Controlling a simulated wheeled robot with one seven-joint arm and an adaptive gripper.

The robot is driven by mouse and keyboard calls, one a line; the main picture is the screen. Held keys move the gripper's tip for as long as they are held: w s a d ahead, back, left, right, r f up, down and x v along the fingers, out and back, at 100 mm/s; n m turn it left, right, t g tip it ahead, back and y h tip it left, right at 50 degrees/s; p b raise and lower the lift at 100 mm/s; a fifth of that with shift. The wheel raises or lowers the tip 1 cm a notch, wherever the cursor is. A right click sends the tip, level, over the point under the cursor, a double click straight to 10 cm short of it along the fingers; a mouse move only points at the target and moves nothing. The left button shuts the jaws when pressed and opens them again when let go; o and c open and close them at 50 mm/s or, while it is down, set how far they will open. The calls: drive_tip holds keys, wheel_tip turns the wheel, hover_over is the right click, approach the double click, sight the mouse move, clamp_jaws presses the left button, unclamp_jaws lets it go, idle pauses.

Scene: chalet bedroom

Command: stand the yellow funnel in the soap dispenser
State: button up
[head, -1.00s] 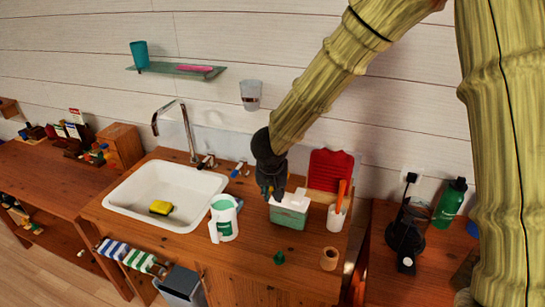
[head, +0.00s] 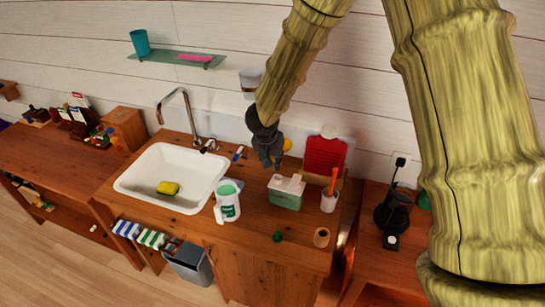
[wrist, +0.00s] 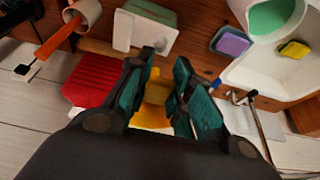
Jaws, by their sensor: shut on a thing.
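My gripper (head: 270,163) is above the back of the wooden counter, shut on the yellow funnel. The funnel (head: 287,145) shows only partly behind the fingers in the head view. In the wrist view the funnel (wrist: 153,95) lies between the two teal-padded fingers (wrist: 163,62); its lower parts are hidden. The soap dispenser, which I take to be the green box with a white top (head: 286,194), stands upright on the counter, nearer the front than my gripper and apart from it. It also shows in the wrist view (wrist: 160,42), beyond the fingertips.
A white jug of green liquid (head: 228,205) stands left of the dispenser. A white cup with an orange-handled tool (head: 328,203) stands right. A red board (head: 324,156) leans behind. A sink (head: 170,172) is at left. A small green piece (head: 277,237) lies in front.

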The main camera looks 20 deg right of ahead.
drive_tip(key=shift+f+b, duration=2.4)
drive_tip(key=shift+f, duration=0.3)
drive_tip(key=shift+s+a+p, duration=0.1)
drive_tip(key=shift+p, duration=0.85)
drive_tip(key=shift+f+b, duration=1.4)
drive_tip(key=shift+f, duration=1.45)
drive_tip(key=o, duration=0.9)
drive_tip(key=shift+o, duration=0.2)
drive_tip(key=shift+r, duration=0.1)
drive_tip(key=v, duration=1.1)
drive_tip(key=shift+s+r, duration=0.2)
drive_tip(key=shift+r, duration=0.15)
